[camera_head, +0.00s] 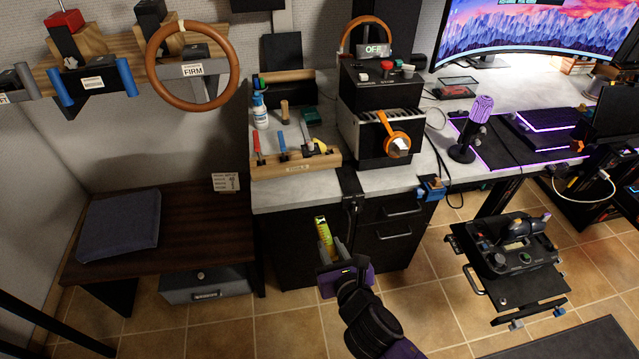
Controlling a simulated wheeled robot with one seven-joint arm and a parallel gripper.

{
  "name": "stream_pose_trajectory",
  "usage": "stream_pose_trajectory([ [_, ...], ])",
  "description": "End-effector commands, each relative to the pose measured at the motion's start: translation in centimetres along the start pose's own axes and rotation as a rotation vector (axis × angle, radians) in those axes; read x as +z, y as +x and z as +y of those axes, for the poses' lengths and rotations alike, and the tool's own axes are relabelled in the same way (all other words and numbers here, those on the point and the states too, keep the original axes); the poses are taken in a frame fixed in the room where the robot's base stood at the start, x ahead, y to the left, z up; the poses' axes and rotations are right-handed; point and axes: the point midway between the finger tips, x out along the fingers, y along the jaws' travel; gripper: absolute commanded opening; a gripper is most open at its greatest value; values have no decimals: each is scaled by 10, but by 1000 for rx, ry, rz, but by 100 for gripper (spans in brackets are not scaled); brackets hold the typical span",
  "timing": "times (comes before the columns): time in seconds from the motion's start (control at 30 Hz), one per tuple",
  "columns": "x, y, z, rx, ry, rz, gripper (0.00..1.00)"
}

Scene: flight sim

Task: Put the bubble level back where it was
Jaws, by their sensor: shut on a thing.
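The bubble level (322,229), a slim yellow bar, stands up out of my gripper (331,249) in the head view. My gripper's grey fingers are shut on its lower part, which they partly hide. The level is tilted slightly, in front of the dark drawer cabinet (285,245) and below the front edge of the worktop. It looks apart from the cabinet, though the exact gap cannot be told. A wooden tool tray (290,168) sits on the worktop above and left of my gripper, with several hand tools in it.
A blue clamp (431,188) sticks out at the worktop edge. A dark bench (190,225) with a cushion is at left. A control stand (515,262) is at right. Floor between is open.

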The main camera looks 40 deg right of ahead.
Motion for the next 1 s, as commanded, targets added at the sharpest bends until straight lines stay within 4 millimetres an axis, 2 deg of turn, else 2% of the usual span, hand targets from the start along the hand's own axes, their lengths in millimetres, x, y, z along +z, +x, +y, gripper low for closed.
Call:
stream_pose_trajectory([
  [0.03,11,-2,-9,-32,16,-3,0],
  [0.17,19,-3,-21,-74,34,-6,0],
  [0.27,25,5,-24,-85,38,-7,0],
  [0.8,73,122,-35,-83,38,-7,0],
  [1.0,83,148,-37,-81,37,-6,0],
])
